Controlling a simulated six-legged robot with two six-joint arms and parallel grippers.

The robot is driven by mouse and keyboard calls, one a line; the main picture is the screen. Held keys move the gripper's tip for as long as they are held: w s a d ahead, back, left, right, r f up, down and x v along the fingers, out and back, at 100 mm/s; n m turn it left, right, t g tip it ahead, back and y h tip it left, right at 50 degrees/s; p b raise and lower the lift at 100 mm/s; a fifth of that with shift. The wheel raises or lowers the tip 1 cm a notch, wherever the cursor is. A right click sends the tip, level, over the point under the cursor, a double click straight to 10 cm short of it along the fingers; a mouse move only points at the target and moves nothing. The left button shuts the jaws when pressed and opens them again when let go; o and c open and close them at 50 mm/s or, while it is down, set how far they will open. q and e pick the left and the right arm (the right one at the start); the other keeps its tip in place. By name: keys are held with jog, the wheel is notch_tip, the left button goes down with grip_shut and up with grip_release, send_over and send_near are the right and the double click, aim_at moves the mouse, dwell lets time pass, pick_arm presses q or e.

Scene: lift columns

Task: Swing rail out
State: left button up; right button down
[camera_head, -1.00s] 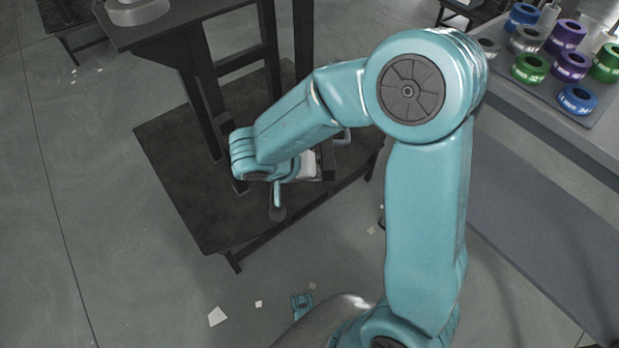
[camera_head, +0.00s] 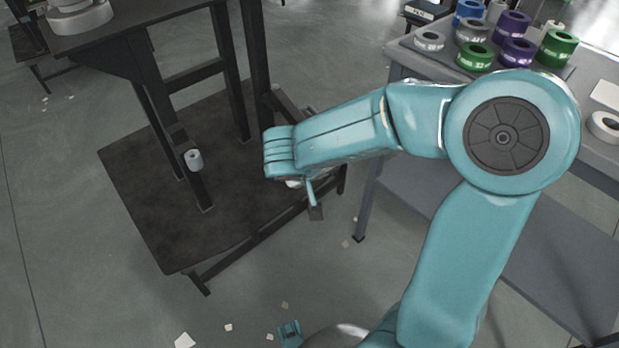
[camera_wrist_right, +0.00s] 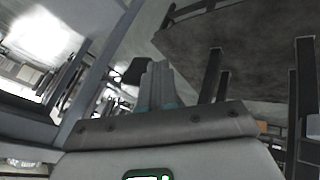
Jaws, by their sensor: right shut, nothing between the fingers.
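A dark stand with upright posts (camera_head: 235,95) rises from a low dark platform (camera_head: 150,215) in the head view. A short pale cylinder (camera_head: 193,160) sits against its front post. A dark bar (camera_head: 288,104) slopes down from the rear post and passes behind my right arm; I cannot tell whether it is the rail. My right gripper (camera_head: 314,205) is mostly hidden by its wrist, over the platform's right edge. In the right wrist view its fingers (camera_wrist_right: 157,85) are together and empty, with the platform beyond. My left gripper is out of view.
A grey workbench (camera_head: 395,75) at the right carries several coloured rolls (camera_head: 514,24) and has a lower shelf (camera_head: 410,195). A gap of floor separates it from the platform. Small pale scraps (camera_head: 184,340) lie on the open floor at the front.

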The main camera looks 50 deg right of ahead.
jog(key=shift+s+d+b, duration=0.2)
jog(key=shift+s+d, duration=0.05)
jog(key=shift+d, duration=0.35)
jog(key=shift+s+d+b, duration=0.2)
jog(key=shift+s+d, duration=0.05)
jog(key=shift+d, duration=0.3)
